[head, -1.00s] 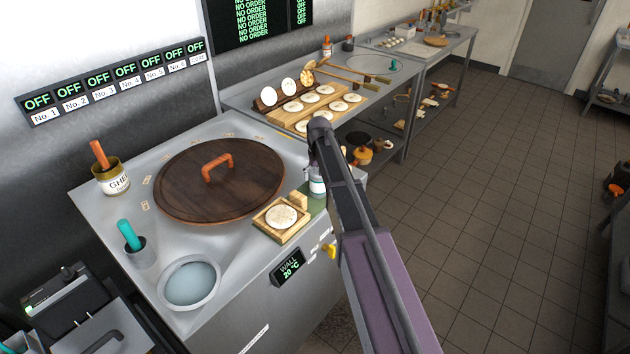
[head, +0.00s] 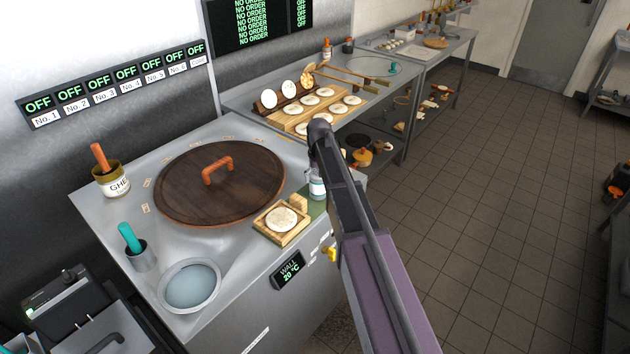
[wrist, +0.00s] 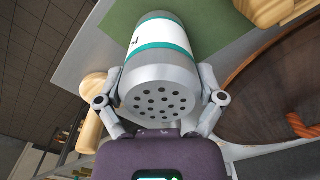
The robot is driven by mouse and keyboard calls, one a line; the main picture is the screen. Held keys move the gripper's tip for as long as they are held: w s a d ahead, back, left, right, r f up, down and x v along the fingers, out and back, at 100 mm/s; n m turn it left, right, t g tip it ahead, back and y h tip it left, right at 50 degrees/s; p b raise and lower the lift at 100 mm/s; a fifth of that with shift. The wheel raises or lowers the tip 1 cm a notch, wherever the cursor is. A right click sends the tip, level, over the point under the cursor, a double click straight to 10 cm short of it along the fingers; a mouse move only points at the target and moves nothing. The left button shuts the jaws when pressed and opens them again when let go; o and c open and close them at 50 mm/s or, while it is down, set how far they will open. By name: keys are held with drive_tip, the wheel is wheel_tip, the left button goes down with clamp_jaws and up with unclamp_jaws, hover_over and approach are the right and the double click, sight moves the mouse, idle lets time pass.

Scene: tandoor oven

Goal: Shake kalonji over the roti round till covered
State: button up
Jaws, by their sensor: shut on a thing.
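The roti round (head: 282,219) is a pale disc with faint dark specks, lying on a square wooden board (head: 262,232) at the front right of the oven top. The kalonji shaker (head: 317,185) is a white can with a teal band and a grey perforated lid. It shows large in the wrist view (wrist: 158,92), its holed lid facing the camera. My gripper (wrist: 160,100) is shut on the shaker, one finger on each side. In the head view the shaker is just right of the board, over a green mat (head: 314,207), partly hidden by my arm.
A dark wooden lid (head: 190,185) with an orange handle covers the oven top. A ghee pot (head: 113,183), a water bowl (head: 190,287) and a teal-handled tool (head: 130,238) stand left. A tray of dough rounds (head: 290,118) is behind.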

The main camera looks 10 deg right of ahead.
drive_tip(key=shift+r+p, duration=1.55)
drive_tip(key=shift+r, duration=0.2)
drive_tip(key=shift+f+b, duration=0.5)
drive_tip(key=shift+b, duration=0.05)
drive_tip(key=shift+d, duration=0.1)
